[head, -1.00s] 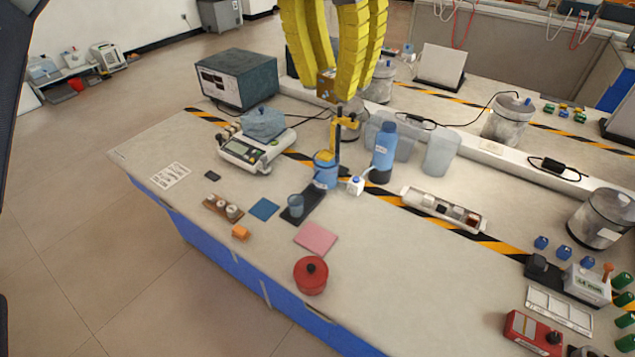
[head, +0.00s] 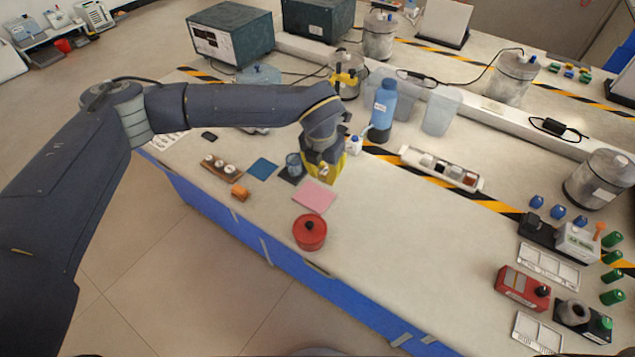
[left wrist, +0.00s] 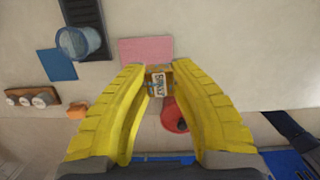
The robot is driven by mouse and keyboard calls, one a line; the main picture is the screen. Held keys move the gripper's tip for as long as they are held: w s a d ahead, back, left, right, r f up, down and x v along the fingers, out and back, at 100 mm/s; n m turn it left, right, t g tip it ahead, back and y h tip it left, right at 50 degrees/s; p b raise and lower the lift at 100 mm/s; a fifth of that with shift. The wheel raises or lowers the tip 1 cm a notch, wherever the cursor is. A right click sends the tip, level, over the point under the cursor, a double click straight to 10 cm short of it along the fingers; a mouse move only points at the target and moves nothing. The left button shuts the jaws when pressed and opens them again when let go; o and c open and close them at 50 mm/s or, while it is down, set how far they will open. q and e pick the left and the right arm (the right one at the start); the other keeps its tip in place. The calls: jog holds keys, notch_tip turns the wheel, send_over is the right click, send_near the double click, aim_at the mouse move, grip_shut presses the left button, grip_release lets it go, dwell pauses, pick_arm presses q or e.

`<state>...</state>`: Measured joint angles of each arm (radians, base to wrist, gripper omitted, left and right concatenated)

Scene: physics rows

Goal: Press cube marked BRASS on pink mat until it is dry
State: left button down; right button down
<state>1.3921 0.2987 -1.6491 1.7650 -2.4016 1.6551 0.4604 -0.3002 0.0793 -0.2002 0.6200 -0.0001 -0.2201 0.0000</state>
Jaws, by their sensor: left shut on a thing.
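My left gripper (head: 324,172) reaches in from the left and points down by the back edge of the pink mat (head: 315,197). In the left wrist view its yellow fingers (left wrist: 159,84) are shut on a brown cube (left wrist: 158,83) with a white label that reads BRASS. The cube overlaps the lower edge of the pink mat (left wrist: 146,49) in that view; the gap between cube and mat cannot be judged. The mat lies flat and looks bare. My right gripper is not in view.
A red lidded pot (head: 309,232) stands just in front of the mat. A blue cup (head: 293,164), a blue square mat (head: 262,169) and an orange block (head: 240,192) are to its left. A blue bottle (head: 383,108) stands behind.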

pick_arm(q)
jog(key=f, duration=0.1)
jog(key=a+f, duration=0.1)
jog(key=f, duration=0.1)
jog(key=a+f, duration=0.1)
jog(key=f, duration=0.1)
jog(key=shift+w, duration=0.15)
jog(key=shift+f+m, duration=0.3)
jog(key=shift+f, duration=1.25)
jog(key=c, duration=1.7)
grip_release()
grip_shut()
